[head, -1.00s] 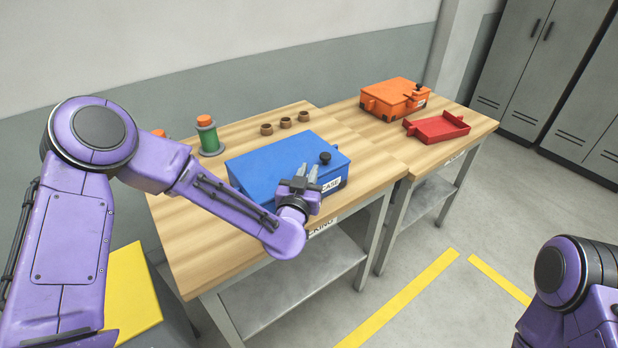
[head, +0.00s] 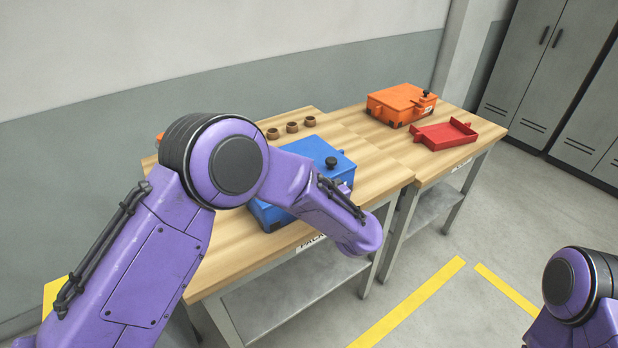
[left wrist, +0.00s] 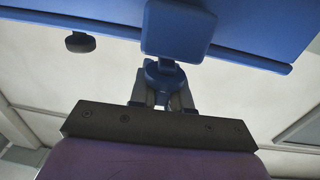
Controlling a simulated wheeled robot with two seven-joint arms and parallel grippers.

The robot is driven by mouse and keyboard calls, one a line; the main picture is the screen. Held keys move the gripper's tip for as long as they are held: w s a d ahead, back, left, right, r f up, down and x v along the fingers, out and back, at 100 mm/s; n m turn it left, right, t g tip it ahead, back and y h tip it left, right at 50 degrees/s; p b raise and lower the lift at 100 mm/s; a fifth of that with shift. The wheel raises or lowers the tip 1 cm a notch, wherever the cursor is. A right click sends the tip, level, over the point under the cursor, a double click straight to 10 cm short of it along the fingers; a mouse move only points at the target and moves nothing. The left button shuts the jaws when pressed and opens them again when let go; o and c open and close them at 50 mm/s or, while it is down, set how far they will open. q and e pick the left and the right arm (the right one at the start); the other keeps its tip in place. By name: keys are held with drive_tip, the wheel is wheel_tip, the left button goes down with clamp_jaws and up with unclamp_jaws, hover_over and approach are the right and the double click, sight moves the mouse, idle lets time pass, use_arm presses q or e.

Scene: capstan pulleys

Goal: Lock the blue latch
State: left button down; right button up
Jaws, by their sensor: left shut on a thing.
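The blue case (head: 316,152) sits on the near wooden table, partly covered by my left arm in the head view. In the left wrist view the blue latch (left wrist: 178,30) is a blocky tab at the case's edge, with a rounded blue piece below it. My left gripper (left wrist: 162,88) is shut on that rounded blue piece of the latch. In the head view my left gripper and the latch are hidden behind my arm. My right gripper is out of view.
Several brown rings (head: 292,127) lie behind the case. An orange case (head: 400,104) and a red tray (head: 443,134) are on the far table (head: 398,137). Grey lockers (head: 540,70) stand at the right. The floor in front is clear.

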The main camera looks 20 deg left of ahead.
use_arm(q)
drive_tip(key=shift+a+n+g+y, duration=0.1)
drive_tip(key=shift+n+g+y, duration=0.4)
drive_tip(key=shift+g, duration=0.1)
drive_tip(key=c, duration=1.2)
unclamp_jaws()
drive_tip(key=shift+o, duration=0.2)
